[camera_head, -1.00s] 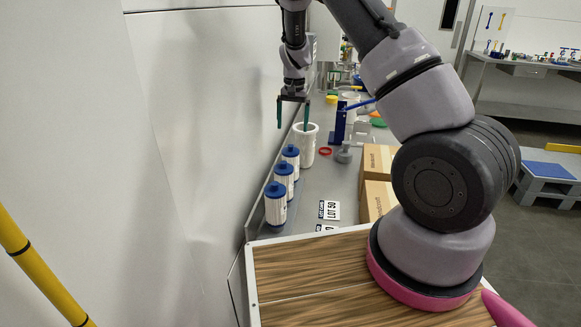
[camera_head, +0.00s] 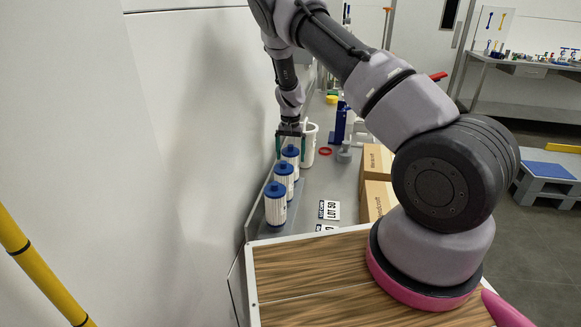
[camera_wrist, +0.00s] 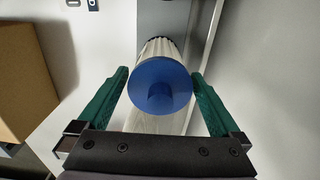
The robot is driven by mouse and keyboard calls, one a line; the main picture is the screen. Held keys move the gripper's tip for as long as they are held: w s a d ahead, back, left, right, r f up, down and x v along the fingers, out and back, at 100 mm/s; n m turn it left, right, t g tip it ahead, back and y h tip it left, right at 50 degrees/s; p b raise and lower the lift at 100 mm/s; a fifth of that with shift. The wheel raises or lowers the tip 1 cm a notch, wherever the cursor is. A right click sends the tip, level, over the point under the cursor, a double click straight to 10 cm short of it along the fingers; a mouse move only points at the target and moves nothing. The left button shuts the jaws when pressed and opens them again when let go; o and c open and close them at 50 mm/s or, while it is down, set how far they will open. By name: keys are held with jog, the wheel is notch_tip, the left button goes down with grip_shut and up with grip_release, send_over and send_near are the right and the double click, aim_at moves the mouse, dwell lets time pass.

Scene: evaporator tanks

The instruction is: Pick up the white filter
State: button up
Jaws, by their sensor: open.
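Three white filters with blue caps stand in a row along the left side of the grey counter: a near one (camera_head: 275,207), a middle one (camera_head: 284,178) and a far one (camera_head: 291,153). My gripper (camera_head: 291,146) is above and around the top of the far filter, pointing down. In the wrist view, the blue cap of a filter (camera_wrist: 160,84) with its white pleated body lies between the two green fingers of my open gripper (camera_wrist: 161,88). Small gaps show beside the cap; I cannot tell if either finger touches it.
A white container (camera_head: 309,143) stands just behind the far filter. Cardboard boxes (camera_head: 376,165) and a blue stand (camera_head: 340,124) are to the right. The wall is close on the left.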

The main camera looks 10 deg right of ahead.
jog(key=shift+f, duration=0.3)
jog(key=shift+r, duration=0.1)
jog(key=c, duration=1.3)
